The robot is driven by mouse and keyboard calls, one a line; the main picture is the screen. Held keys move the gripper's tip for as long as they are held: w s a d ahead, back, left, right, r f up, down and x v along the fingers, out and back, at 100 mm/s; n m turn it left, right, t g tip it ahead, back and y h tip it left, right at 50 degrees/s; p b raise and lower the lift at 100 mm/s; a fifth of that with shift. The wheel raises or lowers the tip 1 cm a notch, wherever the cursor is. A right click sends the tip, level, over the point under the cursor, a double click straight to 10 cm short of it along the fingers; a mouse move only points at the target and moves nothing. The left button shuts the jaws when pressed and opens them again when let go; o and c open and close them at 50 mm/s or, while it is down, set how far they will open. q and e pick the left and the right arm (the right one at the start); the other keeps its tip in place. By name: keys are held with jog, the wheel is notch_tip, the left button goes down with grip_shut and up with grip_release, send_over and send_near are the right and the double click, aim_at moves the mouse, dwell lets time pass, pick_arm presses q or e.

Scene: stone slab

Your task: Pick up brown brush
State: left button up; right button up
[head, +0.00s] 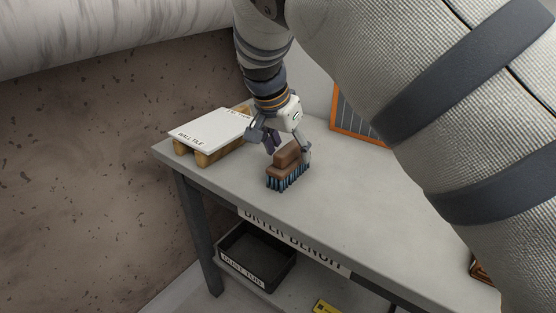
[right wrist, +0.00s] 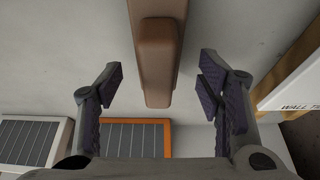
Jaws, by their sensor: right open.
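The brown brush (head: 288,168) stands bristles down on the grey bench top, its blue and dark bristles facing the front. Its raised brown grip (right wrist: 157,62) lies between the two fingers in the right wrist view, with a gap on each side. My right gripper (head: 289,150) is open just above and behind the brush, with purple pads on its fingers; it also shows in the right wrist view (right wrist: 160,86). Nothing is held. My left gripper is not in view.
A white board (head: 213,130) lies on a wooden pallet-like block (head: 206,158) left of the brush. An orange-framed panel (head: 350,117) stands behind, right. The grey bench (head: 365,205) is clear in front. A black bin (head: 258,262) sits on the shelf below.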

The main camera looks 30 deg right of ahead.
aim_at(293, 159)
jog(key=x, duration=0.4)
jog(key=shift+d+f, duration=0.15)
jog(key=shift+f, duration=0.1)
jog(key=shift+r, duration=0.1)
jog(key=c, duration=1.3)
